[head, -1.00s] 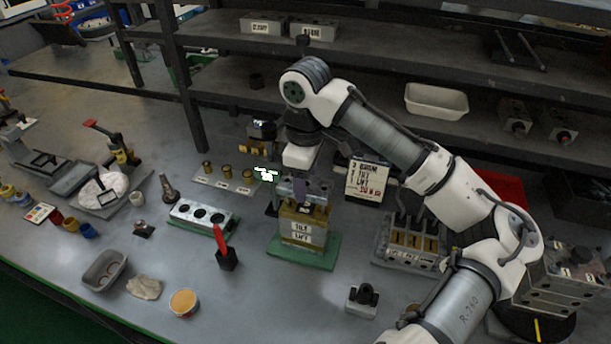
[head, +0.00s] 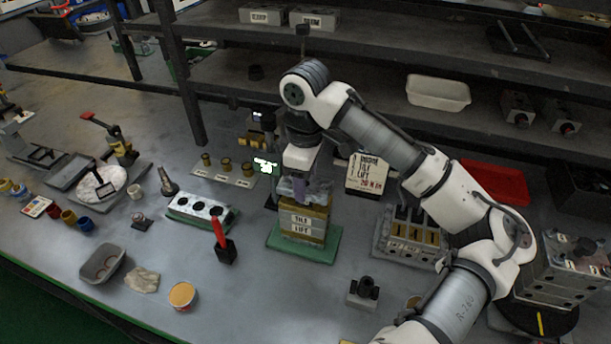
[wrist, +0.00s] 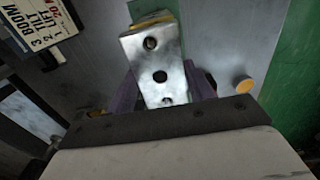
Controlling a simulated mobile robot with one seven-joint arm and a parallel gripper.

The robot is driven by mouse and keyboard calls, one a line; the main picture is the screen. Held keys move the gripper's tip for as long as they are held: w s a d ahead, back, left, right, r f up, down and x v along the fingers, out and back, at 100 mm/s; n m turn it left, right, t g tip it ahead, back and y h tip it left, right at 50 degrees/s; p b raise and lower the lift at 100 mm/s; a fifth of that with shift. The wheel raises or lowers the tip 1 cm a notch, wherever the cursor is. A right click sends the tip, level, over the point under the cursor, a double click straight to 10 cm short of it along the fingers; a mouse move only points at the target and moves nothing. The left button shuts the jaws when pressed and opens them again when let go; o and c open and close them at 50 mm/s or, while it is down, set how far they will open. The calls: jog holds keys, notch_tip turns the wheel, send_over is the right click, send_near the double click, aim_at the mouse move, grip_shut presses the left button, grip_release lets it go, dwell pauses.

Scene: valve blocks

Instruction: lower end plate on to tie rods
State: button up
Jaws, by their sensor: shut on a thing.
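My gripper (head: 298,190) has purple fingers shut on the end plate (head: 319,187), a silver plate held level or nearly so above the valve stack. In the wrist view, the end plate (wrist: 158,62) shows a row of round holes, with the gripper's fingers (wrist: 163,90) on either side. The stack of valve blocks (head: 303,224), brass-coloured with labels TILT and LIFT, stands on a green base (head: 322,247) under the gripper. The plate sits very close over the stack's top. The tie rods are mostly hidden, and I cannot tell whether the plate touches the top block.
A sign card (head: 367,175) stands behind right of the stack. A red-handled tool in a black holder (head: 226,249) and a silver block with holes (head: 201,211) stand to the left. A slotted block fixture (head: 412,237) is to the right. The shelf is behind.

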jog(key=shift+f+b, duration=0.75)
jog(key=shift+f, duration=0.65)
jog(key=o, duration=1.3)
jog(key=shift+c, duration=0.2)
notch_tip(320, 180, up, 14)
jog(key=b, duration=0.1)
jog(key=shift+s+f, duration=0.1)
